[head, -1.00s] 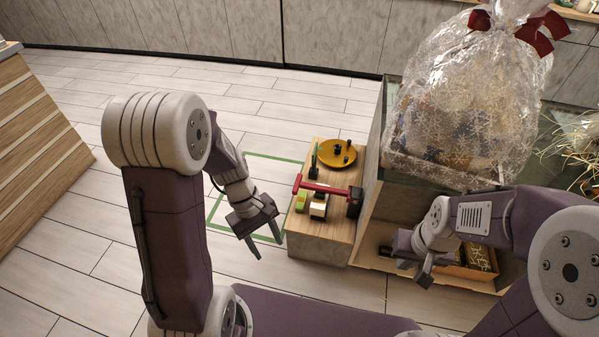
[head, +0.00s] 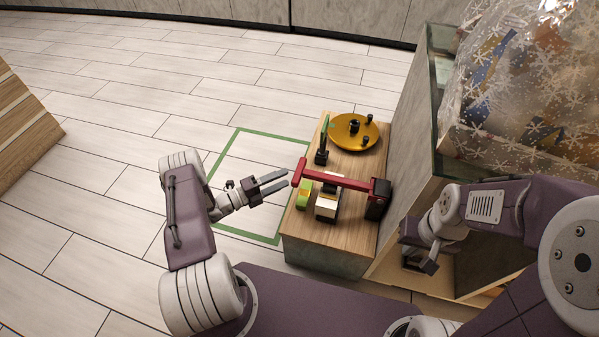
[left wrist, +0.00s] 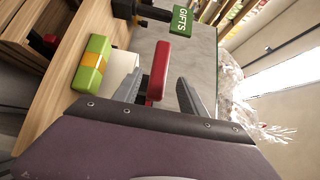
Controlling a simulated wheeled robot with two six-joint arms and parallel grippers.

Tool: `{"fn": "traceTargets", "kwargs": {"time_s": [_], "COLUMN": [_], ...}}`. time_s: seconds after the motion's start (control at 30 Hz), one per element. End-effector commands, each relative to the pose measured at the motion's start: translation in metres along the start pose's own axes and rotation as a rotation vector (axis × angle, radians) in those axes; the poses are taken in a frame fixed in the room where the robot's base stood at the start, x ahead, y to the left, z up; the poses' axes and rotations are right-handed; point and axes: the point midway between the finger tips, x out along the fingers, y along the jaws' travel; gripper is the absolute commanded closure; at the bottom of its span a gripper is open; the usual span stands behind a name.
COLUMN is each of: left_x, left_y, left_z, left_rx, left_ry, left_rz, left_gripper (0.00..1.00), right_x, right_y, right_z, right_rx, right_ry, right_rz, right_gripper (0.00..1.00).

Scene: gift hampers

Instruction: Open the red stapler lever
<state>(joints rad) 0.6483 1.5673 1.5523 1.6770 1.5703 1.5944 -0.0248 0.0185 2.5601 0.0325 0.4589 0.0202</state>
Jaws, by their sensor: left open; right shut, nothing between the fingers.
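The red stapler lever (head: 338,180) is a long red bar with a crosspiece handle at its left end. Its right end meets a black block (head: 377,200) on the wooden top of a low stand. My left gripper (head: 287,177) is open just left of the handle. In the left wrist view the red lever (left wrist: 158,72) shows between the two fingers of the left gripper (left wrist: 157,78), which are apart from each other; contact cannot be told. My right gripper (head: 424,264) is shut and empty, low beside the shelf at the right.
The stand (head: 345,232) also holds a green and yellow box (head: 303,196), a white and black block (head: 327,204) and a yellow round plate (head: 340,137). A green GIFTS sign (left wrist: 182,18) stands behind. A wrapped hamper (head: 530,110) sits at right.

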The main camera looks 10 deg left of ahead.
Motion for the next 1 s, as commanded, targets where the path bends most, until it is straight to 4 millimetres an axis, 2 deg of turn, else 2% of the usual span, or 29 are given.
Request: {"fn": "traceTargets", "kwargs": {"time_s": [0.1,0.3,0.43,0.67,0.83,0.87,1.0], "left_x": [0.027,0.061,0.070,0.072,0.071,0.071,0.071], "left_y": [0.004,0.003,0.001,0.000,0.001,0.001,0.001], "left_z": [-0.002,-0.002,-0.001,-0.001,-0.001,-0.001,-0.001], "left_rx": [0.001,0.002,0.001,0.001,0.001,0.001,0.001], "left_ry": [0.007,0.005,0.003,0.003,0.003,0.003,0.003], "left_rz": [0.000,0.001,0.001,0.001,0.002,0.002,0.002], "left_gripper": [0.51,0.51,0.51,0.51,0.95,1.00,1.00], "right_x": [0.011,0.022,0.023,0.023,0.023,0.023,0.023], "right_y": [0.000,0.000,0.001,0.000,0.000,0.000,0.000], "right_z": [0.001,0.002,0.002,0.002,0.002,0.002,0.002], "right_rx": [0.000,0.000,0.000,0.000,0.000,0.000,0.000], "right_ry": [0.000,0.000,0.000,0.000,0.000,0.000,0.000], "right_rz": [0.000,0.000,0.000,0.000,0.000,0.000,0.000], "right_gripper": [1.00,1.00,1.00,1.00,1.00,1.00,1.00]}}
